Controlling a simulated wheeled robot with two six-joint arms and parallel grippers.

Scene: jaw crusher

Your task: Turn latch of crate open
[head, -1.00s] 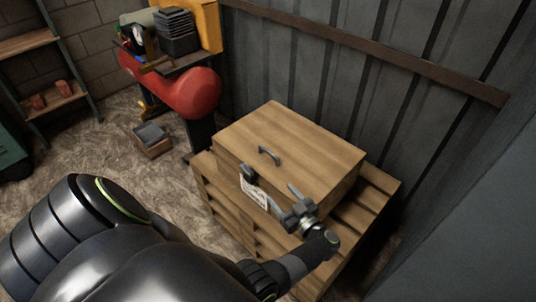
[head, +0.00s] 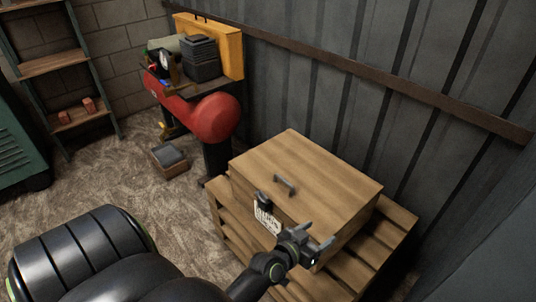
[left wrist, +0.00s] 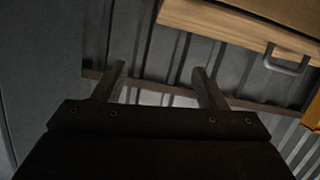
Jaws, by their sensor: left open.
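The wooden crate (head: 330,178) has a grey handle (head: 285,184) on its lid. A dark latch (head: 264,201) is on its front face at the lid edge, above a white label (head: 267,218). My left gripper (head: 316,236) is open and empty by the crate's front right part, to the right of the latch and apart from it. In the left wrist view the open fingers (left wrist: 158,82) point toward the metal wall, with the crate's edge (left wrist: 235,28) and the handle (left wrist: 288,64) at top right. The latch does not show there. My right gripper is not in view.
The crate stands on a wooden pallet (head: 393,232) close to the corrugated metal wall (head: 345,95). A red machine (head: 213,116) stands behind it to the left. A small box (head: 170,160) lies on the open floor at left.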

